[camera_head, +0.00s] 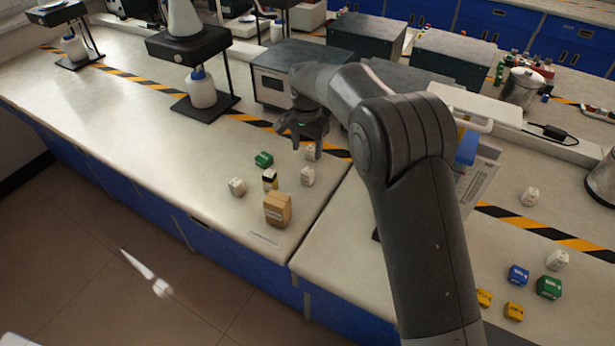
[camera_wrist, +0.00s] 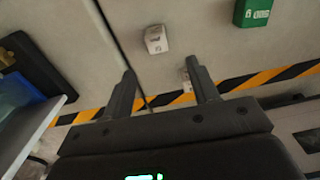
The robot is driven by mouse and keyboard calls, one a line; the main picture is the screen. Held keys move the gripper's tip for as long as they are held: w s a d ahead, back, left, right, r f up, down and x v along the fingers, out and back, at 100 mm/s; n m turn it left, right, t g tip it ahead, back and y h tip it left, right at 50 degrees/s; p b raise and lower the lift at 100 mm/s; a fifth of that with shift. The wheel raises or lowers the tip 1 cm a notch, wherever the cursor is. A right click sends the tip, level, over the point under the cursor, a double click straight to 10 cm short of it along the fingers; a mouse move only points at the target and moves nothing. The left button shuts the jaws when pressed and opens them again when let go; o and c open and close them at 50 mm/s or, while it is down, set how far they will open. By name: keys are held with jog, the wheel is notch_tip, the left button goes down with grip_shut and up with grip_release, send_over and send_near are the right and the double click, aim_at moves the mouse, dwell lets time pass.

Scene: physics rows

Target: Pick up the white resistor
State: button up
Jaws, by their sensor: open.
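Several small white blocks lie on the bench, and I cannot tell which is the white resistor. In the head view, one white block (camera_head: 311,152) is beside my gripper (camera_head: 300,138), another (camera_head: 307,176) is just nearer the front, and a third (camera_head: 236,186) is further left. In the wrist view, my gripper (camera_wrist: 160,70) is open and empty. One white block (camera_wrist: 155,39) lies beyond the gap between the fingertips. Another white block (camera_wrist: 187,78) is partly hidden by the right finger.
A green block (camera_head: 263,159), a black-and-white block (camera_head: 269,179) and a tan box (camera_head: 278,209) stand nearby. A grey instrument box (camera_head: 285,75) is behind my gripper. More white, blue, green and yellow blocks lie on the right bench.

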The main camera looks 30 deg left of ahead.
aim_at(307, 171)
notch_tip(307, 171, down, 5)
jog(key=shift+r, duration=0.2)
jog(key=shift+s+d+f, duration=0.1)
jog(key=shift+f, duration=1.25)
jog(key=shift+s+d+f, duration=0.1)
jog(key=shift+f, duration=1.2)
jog(key=shift+c, duration=0.5)
jog(key=c, duration=1)
jog(key=shift+o, duration=0.2)
jog(key=shift+r, duration=0.2)
jog(key=shift+r, duration=0.3)
jog(key=r, duration=0.3)
jog(key=shift+w+d+r, duration=0.1)
jog(key=shift+d+r, duration=0.15)
jog(key=shift+r, duration=0.1)
jog(key=w+d+r, duration=0.2)
jog(key=d+r, duration=0.4)
jog(key=d, duration=0.5)
jog(key=shift+r, duration=0.2)
